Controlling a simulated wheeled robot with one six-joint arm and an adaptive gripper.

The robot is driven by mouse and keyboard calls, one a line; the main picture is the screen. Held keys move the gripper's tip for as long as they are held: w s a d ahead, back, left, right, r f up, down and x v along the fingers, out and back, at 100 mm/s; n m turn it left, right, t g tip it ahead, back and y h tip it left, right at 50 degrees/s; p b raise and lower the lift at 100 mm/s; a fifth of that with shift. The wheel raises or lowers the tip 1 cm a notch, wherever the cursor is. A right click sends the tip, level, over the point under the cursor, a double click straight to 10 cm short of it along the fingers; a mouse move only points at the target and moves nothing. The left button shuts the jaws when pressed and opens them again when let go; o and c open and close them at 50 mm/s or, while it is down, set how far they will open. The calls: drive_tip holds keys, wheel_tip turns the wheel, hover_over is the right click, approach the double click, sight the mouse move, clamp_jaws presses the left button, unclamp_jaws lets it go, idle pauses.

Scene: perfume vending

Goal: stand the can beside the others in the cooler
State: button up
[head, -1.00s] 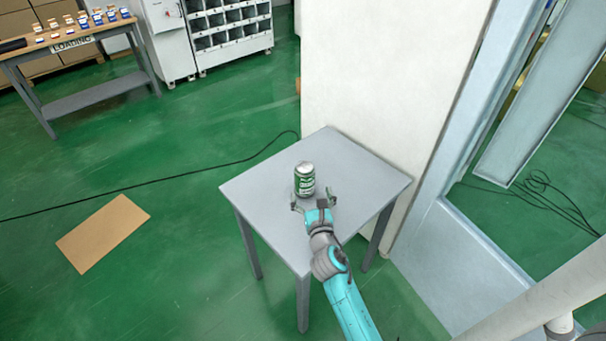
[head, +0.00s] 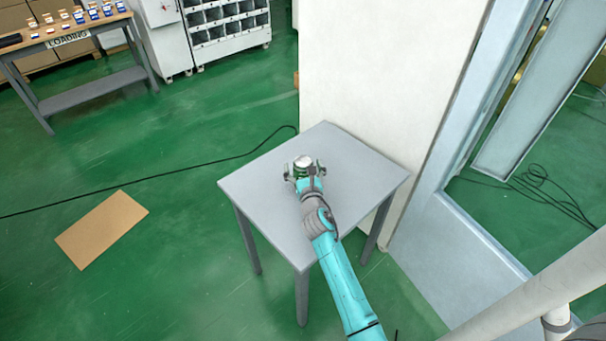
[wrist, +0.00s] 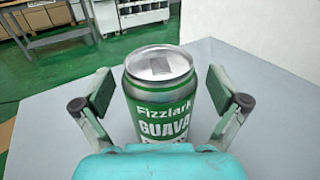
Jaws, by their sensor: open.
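The can (wrist: 160,95) is green and silver with a label reading "Fizzlark GUAVA", and stands upright on a small grey table. In the head view only the top of the can (head: 303,162) shows above my gripper (head: 304,172). In the wrist view my gripper (wrist: 162,97) is open, with one finger pad on each side of the can and a visible gap at both sides. The lower part of the can is hidden behind my gripper. No other cans and no clearly identifiable cooler show.
The grey table (head: 258,195) is otherwise bare and stands against a white wall panel (head: 375,85). A pale frame with a glass-like door (head: 530,95) is at the right. A cable (head: 545,190) and cardboard sheet (head: 101,228) lie on the green floor.

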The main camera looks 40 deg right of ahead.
drive_tip(key=c, duration=1.7)
drive_tip(key=shift+r, duration=0.15)
